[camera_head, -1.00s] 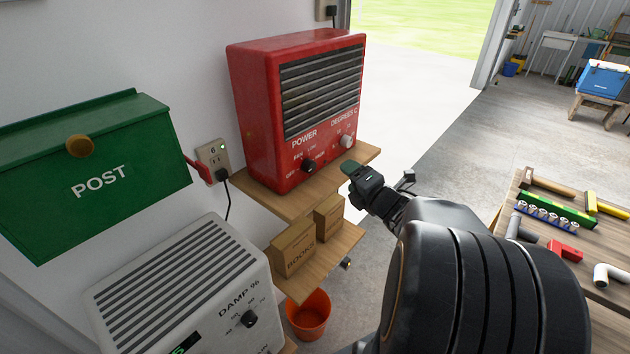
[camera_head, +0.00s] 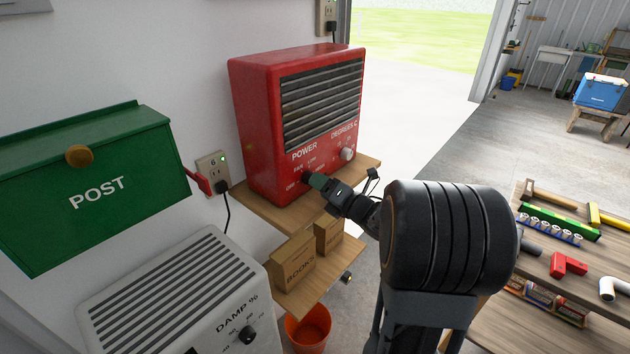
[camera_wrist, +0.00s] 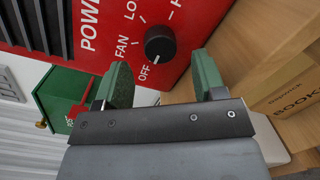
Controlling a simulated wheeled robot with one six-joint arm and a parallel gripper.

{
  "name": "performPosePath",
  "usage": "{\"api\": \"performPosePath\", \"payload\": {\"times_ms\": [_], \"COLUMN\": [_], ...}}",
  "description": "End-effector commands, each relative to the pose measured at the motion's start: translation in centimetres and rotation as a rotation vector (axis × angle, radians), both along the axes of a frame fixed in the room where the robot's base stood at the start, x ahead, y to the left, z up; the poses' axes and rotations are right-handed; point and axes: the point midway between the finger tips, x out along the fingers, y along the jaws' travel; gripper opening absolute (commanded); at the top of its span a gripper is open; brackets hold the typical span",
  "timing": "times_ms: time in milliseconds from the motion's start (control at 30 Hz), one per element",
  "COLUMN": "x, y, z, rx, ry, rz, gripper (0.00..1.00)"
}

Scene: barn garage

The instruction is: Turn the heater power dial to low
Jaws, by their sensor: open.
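The red heater (camera_head: 255,130) stands on a wooden shelf. Its black power dial (camera_wrist: 160,44) is in the wrist view, with its white mark towards OFF; FAN, LO and part of H also show around it. In the head view the dial (camera_head: 306,177) is partly hidden by my gripper (camera_head: 318,183). In the wrist view my gripper (camera_wrist: 161,66) is open, its two green fingers apart and empty. The dial lies just beyond the tips, between their lines. I cannot tell that either finger touches it.
A white degrees dial (camera_head: 347,153) sits right of the power dial. The wooden shelf (camera_head: 362,170) juts out below the heater. A green post box (camera_head: 100,205), a white dehumidifier (camera_head: 150,290) and an outlet (camera_head: 213,168) are at left. A workbench with tools (camera_head: 540,245) is at right.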

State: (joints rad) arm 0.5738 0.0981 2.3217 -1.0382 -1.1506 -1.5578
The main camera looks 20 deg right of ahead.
Motion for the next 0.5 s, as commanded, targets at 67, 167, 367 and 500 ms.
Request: {"api": "performPosePath", "payload": {"times_ms": [67, 167, 367, 500], "x": [1.0, 1.9, 2.9, 3.0], "y": [0.4, 0.7, 1.0, 1.0], "z": [0.1, 0.0, 0.0, 0.0], "rx": [0.002, 0.001, 0.000, 0.001], "ry": [0.000, 0.001, 0.000, 0.000], "rz": [0.003, 0.002, 0.000, 0.000], "gripper": [0.64, 0.64, 0.64, 0.64]}}
